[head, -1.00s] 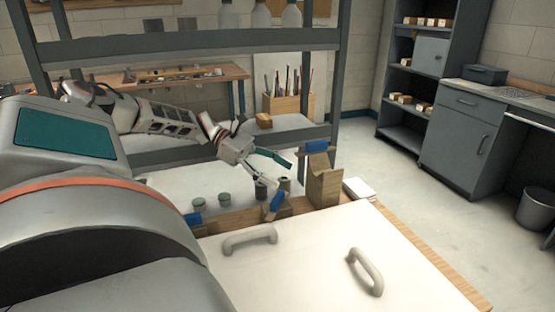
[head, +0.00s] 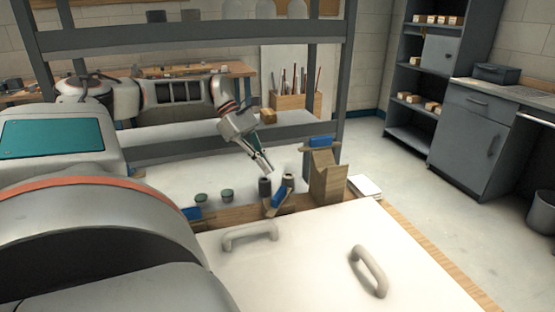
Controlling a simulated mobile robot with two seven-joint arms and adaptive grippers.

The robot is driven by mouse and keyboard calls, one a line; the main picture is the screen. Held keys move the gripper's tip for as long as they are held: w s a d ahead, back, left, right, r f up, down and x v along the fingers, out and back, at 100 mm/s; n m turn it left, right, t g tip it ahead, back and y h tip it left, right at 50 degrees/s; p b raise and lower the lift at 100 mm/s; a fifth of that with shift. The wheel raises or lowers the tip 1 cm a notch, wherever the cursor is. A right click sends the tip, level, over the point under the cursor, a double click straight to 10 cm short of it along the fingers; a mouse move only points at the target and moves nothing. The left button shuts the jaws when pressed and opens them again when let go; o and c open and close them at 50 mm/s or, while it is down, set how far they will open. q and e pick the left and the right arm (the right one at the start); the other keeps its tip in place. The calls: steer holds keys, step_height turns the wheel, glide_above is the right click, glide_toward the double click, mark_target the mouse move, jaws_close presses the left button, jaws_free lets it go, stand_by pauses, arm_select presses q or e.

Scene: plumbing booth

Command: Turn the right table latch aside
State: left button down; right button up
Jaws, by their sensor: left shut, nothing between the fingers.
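A blue latch with a wooden piece (head: 279,198) sits at the far edge of the white panel (head: 300,245), tilted at a slant. A second blue latch (head: 192,214) lies flatter at the left of the same edge. A third blue piece (head: 320,142) lies across the top of a wooden block (head: 327,178) at the right. I cannot tell for sure which is the right table latch. My left gripper (head: 268,169) is shut and empty, pointing down above and behind the slanted latch, apart from it. My right gripper is not in view.
The panel carries two grey handles (head: 368,272). A grey shelf frame (head: 190,41) stands behind.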

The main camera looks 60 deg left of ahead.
mark_target(279, 198)
arm_select(q)
steer(key=a+n+y+b, duration=0.1)
steer(key=a+y, duration=0.3)
steer(key=a, duration=0.4)
steer(key=shift+g, duration=0.4)
steer(key=x, duration=0.6)
steer(key=p+x, duration=0.1)
steer(key=x, duration=0.2)
steer(key=shift+s+d+f, duration=0.1)
steer(key=shift+s+d, duration=0.1)
steer(key=shift+d, duration=0.1)
steer(key=w+d, duration=0.1)
steer(key=d, duration=0.1)
steer(key=shift+w+d+f, duration=0.2)
steer(key=shift+w+d, duration=0.15)
steer(key=shift+w, duration=0.05)
steer(key=shift+w+d+r, duration=0.15)
steer(key=shift+w+d, duration=0.05)
steer(key=shift+d, duration=0.1)
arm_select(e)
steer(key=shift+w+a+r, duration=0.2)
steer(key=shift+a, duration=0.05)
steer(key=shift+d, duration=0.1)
